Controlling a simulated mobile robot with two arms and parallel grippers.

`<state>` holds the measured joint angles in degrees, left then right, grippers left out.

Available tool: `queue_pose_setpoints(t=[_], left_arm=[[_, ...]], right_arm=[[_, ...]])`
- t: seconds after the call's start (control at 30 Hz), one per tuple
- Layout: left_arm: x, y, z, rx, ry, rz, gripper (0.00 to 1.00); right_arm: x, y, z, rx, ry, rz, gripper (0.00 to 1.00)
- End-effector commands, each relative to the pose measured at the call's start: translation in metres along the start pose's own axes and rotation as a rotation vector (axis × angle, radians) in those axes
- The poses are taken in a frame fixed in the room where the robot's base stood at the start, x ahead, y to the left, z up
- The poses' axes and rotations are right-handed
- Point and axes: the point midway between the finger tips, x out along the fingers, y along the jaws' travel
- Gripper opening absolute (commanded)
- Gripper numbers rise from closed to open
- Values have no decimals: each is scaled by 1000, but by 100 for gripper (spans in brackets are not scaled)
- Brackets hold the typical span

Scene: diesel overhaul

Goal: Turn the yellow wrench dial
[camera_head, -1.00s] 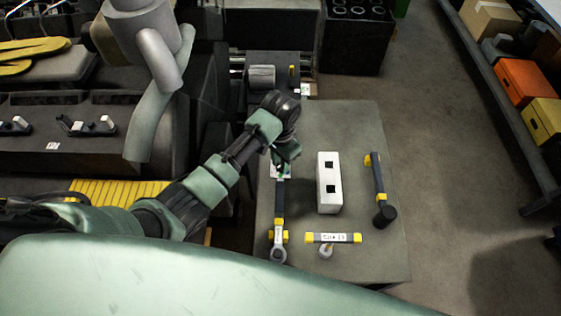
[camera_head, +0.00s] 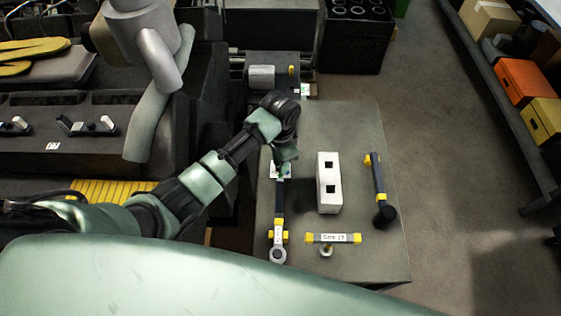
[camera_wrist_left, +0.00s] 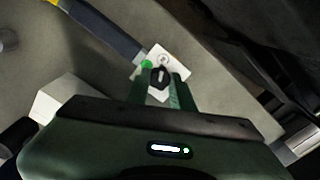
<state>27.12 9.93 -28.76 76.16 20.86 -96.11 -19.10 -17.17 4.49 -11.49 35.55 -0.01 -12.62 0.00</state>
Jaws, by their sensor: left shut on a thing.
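The wrench (camera_head: 280,205) lies on the grey table, with a dark handle, yellow bands and a grey ring head at the near end. Its handle also shows at the upper left in the left wrist view (camera_wrist_left: 108,35). A small black dial (camera_wrist_left: 159,73) is on the plate. My left gripper (camera_wrist_left: 160,80) is shut on this dial, with a green finger on each side. In the head view the gripper (camera_head: 284,167) covers much of the plate. My right gripper is not in view.
A dark-handled tool with yellow bands (camera_head: 378,180) lies farther right. A labelled bar with yellow ends (camera_head: 333,238) is near the front. The table's right rear is clear.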

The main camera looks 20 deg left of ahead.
Motion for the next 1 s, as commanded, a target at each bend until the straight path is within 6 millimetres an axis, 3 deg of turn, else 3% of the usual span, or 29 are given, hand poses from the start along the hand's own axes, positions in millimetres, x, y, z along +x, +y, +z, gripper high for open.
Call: queue_pose_setpoints(t=[0.03,0.07,0.13,0.53,1.0], left_arm=[[-1,0,0,-1,1,-1,0],[-1,0,0,-1,1,-1,29],[-1,0,0,-1,1,-1,45],[-7,-1,-1,0,2,-2,45],[-74,-1,-1,-1,3,-3,45]], right_arm=[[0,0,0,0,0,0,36],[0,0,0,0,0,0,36],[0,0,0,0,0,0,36],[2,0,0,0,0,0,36],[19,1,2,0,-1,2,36]])
